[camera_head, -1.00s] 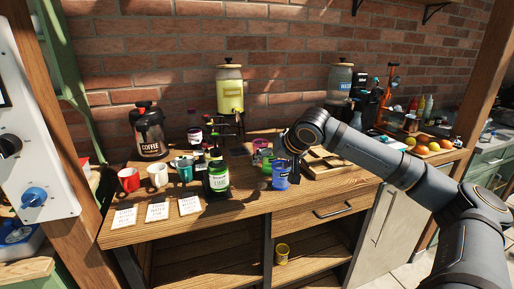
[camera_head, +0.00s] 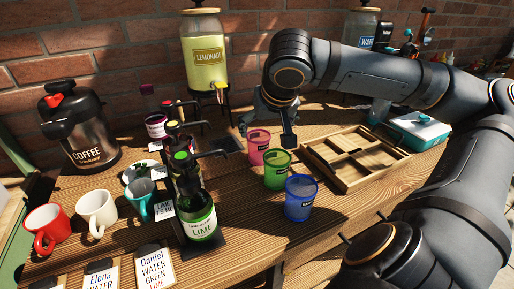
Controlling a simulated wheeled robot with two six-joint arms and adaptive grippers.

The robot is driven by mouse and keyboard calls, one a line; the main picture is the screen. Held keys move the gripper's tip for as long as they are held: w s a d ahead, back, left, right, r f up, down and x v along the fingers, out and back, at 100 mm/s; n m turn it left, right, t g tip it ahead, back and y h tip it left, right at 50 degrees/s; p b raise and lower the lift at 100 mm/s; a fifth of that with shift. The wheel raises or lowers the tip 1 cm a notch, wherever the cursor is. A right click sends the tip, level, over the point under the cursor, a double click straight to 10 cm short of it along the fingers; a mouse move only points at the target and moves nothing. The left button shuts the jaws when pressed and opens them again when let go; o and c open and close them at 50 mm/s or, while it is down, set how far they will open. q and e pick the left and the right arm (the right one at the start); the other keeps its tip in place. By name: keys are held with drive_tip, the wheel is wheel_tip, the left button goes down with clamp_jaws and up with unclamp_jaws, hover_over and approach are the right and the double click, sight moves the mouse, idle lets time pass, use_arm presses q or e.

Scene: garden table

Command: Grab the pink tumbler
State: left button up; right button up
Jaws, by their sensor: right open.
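The pink tumbler (camera_head: 259,150) stands upright on the wooden table, behind and left of the green tumbler (camera_head: 276,172). The blue tumbler (camera_head: 300,200) stands nearer the front edge. My right gripper (camera_head: 267,132) points down at the pink tumbler from behind it, with its jaws open. One dark finger is right of the pink rim and the other is up to its left. I cannot tell how far apart the fingers and the tumbler are in depth. My left gripper is not in view.
Syrup bottles with pumps, including a lime one (camera_head: 199,216), stand left of the tumblers. A divided wooden tray (camera_head: 354,181) lies to their right. The lemonade dispenser (camera_head: 206,62) is behind. Mugs and the coffee pot (camera_head: 85,128) are at left. Bare wood lies in front of the tumblers.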

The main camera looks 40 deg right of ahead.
sight(263, 134)
drive_tip(key=x, duration=0.4)
drive_tip(key=shift+w+b, duration=0.15)
drive_tip(key=shift+b, duration=0.2)
drive_tip(key=shift+f, duration=0.2)
drive_tip(key=x, duration=0.5)
drive_tip(key=shift+a, duration=0.15)
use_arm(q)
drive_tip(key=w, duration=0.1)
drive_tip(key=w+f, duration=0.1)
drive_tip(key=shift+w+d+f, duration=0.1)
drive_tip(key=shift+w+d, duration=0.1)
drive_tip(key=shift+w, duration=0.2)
use_arm(e)
drive_tip(key=shift+r, duration=0.1)
drive_tip(key=shift+c, duration=0.7)
drive_tip(key=c, duration=1.1)
drive_tip(key=shift+c, duration=0.2)
